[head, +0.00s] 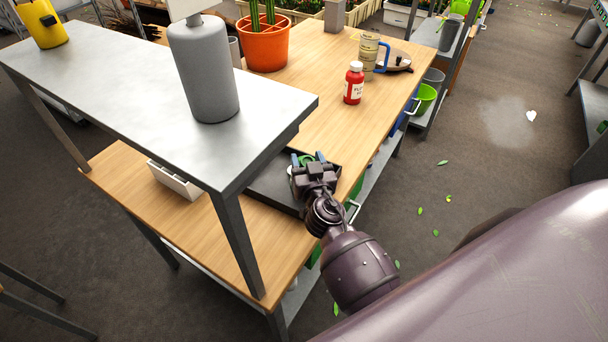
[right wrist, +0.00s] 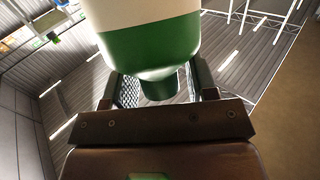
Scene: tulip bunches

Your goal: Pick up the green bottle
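The green bottle (right wrist: 150,45) fills the top of the right wrist view. It has a white band, a green lower part in the picture and a dark green narrow end (right wrist: 159,84). My right gripper (right wrist: 160,88) has its two fingers apart, one on each side of this narrow end; I cannot tell whether they touch it. In the head view my right gripper (head: 309,158) is above the dark tray (head: 268,184) on the wooden table. A bit of green shows between its fingertips; the rest of the bottle is hidden there. My left gripper is not in view.
A grey metal shelf (head: 265,120) stands over the table, left of my right gripper, with a grey bottle (head: 204,75) on it. A red bottle (head: 354,84), a mug (head: 368,55) and an orange pot (head: 264,47) stand farther back. The wood before the red bottle is clear.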

